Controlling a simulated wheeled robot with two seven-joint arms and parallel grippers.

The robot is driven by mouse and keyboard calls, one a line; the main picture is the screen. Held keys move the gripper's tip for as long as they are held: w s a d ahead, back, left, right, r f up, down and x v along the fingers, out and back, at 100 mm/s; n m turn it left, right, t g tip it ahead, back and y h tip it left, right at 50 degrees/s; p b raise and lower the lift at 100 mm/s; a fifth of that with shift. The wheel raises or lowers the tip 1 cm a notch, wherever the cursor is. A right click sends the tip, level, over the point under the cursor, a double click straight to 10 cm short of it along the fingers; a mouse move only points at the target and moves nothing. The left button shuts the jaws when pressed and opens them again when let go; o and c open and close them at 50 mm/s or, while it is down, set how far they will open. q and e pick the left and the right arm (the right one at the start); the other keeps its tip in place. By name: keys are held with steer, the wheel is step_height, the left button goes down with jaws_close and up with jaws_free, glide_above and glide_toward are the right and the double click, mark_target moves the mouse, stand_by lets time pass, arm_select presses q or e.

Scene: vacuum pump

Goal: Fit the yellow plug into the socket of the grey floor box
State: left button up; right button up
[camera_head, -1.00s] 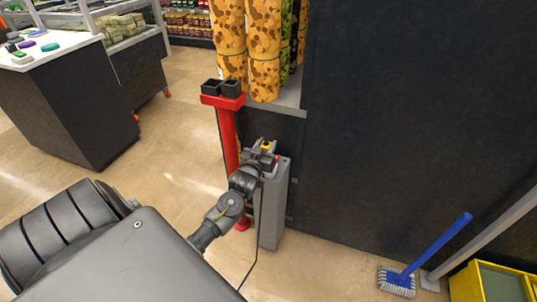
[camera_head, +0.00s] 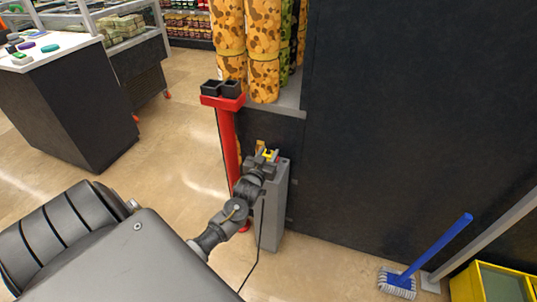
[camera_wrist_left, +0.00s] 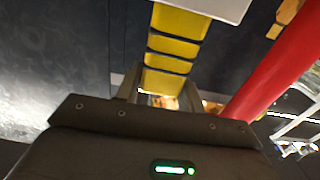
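The grey floor box (camera_head: 274,212) is a tall, narrow grey block standing on the floor against the dark wall. My left gripper (camera_head: 267,156) is over the top of the box. It is shut on the yellow plug (camera_head: 268,153). In the left wrist view the ridged yellow plug (camera_wrist_left: 172,45) stretches up from between the fingers (camera_wrist_left: 160,88), and a pale grey surface shows at its upper end. I cannot see the socket, and I cannot tell whether the plug touches the box. My right gripper is not in view.
A dark wall (camera_head: 400,120) is behind and right. Camouflage rolls (camera_head: 263,50) stand on a shelf above. A blue mop (camera_head: 436,245) leans at the right.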

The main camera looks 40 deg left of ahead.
arm_select(q)
steer(key=o, duration=0.4)
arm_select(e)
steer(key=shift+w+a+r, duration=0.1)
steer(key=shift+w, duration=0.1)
arm_select(q)
steer(key=shift+r, duration=0.15)
steer(key=v, duration=1.2)
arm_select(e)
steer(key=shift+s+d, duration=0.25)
